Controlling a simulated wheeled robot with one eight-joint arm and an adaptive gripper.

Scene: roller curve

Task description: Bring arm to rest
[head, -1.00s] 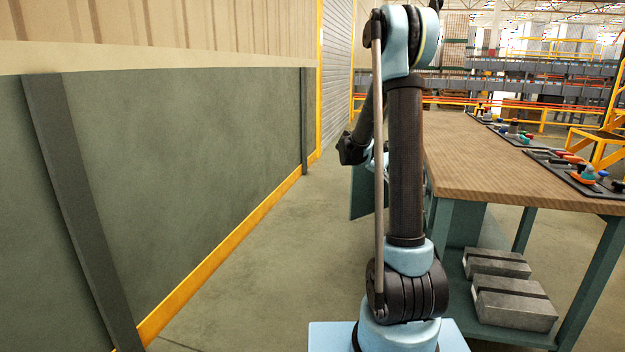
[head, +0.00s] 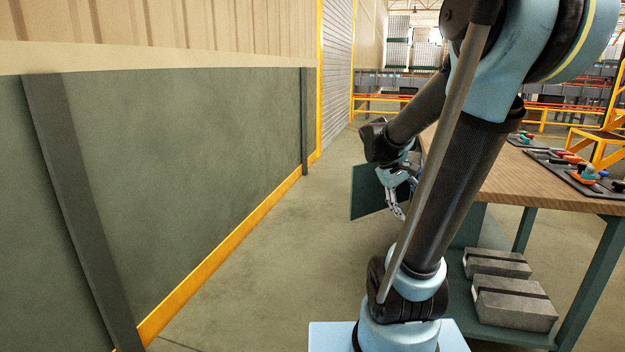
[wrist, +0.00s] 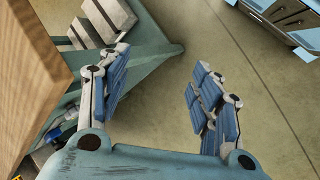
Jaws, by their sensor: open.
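My gripper (head: 402,205) hangs at the end of my folded arm, fingers pointing down, left of the wooden-topped workbench (head: 545,182) in the head view. In the wrist view my gripper (wrist: 160,100) is open, its two blue-padded fingers wide apart with nothing between them. Bare floor lies below it. The bench's wooden top (wrist: 28,75) is close on the left of the wrist view. My upper arm hides part of the bench in the head view.
A green wall panel (head: 180,170) with a yellow base strip runs along the left. Floor (head: 270,260) between wall and bench is clear. Grey blocks (head: 513,305) lie on the bench's lower shelf. Trays with coloured parts (head: 580,172) sit on the bench top.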

